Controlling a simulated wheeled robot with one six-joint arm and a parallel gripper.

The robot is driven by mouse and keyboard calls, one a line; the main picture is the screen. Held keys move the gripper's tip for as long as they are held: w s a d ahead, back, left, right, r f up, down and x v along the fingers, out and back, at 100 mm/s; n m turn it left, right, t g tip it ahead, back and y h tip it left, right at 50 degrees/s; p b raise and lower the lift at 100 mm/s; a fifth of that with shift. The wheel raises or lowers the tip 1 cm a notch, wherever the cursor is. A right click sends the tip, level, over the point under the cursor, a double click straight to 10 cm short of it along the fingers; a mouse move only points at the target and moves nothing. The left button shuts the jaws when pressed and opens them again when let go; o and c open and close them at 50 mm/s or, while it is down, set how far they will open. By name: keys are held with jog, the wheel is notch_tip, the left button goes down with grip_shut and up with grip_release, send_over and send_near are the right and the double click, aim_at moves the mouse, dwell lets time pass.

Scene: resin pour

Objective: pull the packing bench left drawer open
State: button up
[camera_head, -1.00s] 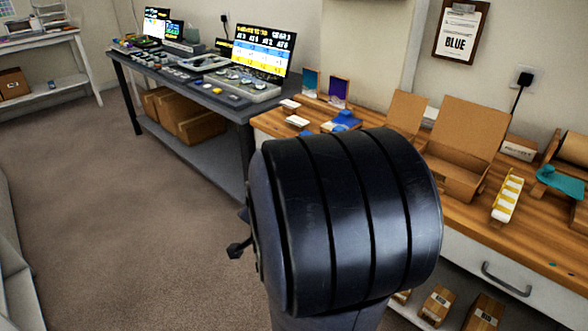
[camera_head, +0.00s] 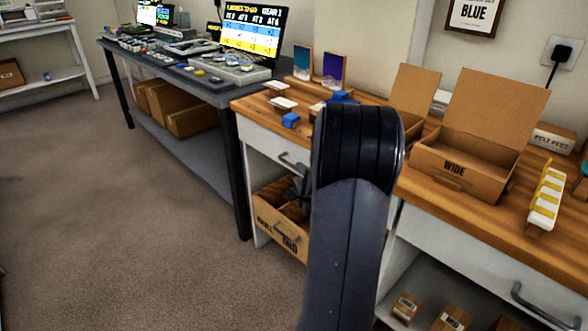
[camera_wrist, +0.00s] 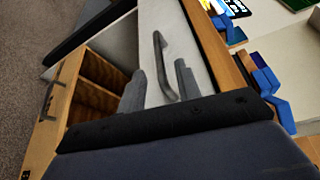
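The packing bench (camera_head: 455,208) has a wooden top and white drawer fronts. Its left drawer (camera_head: 262,140) looks shut, its white front below the top's left end. The drawer's grey bar handle (camera_head: 293,163) is partly hidden by my arm in the head view. In the wrist view the handle (camera_wrist: 160,50) runs down between the two fingers of my gripper (camera_wrist: 159,68). The fingers are apart, with gaps on both sides of the handle. In the head view my gripper (camera_head: 298,190) shows small and dark, just below the handle, partly hidden behind my arm.
An open divided wooden bin (camera_head: 268,222) sits below the left drawer; it also shows in the wrist view (camera_wrist: 68,95). A right drawer handle (camera_head: 540,305) is at lower right. A cardboard box (camera_head: 455,170) and blue blocks (camera_head: 290,120) stand on top. Carpet at left is clear.

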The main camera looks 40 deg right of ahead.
aim_at(293, 166)
jog(key=b+x, duration=0.1)
jog(key=x, duration=0.5)
jog(key=shift+w, duration=0.15)
grip_shut()
dwell(0.4)
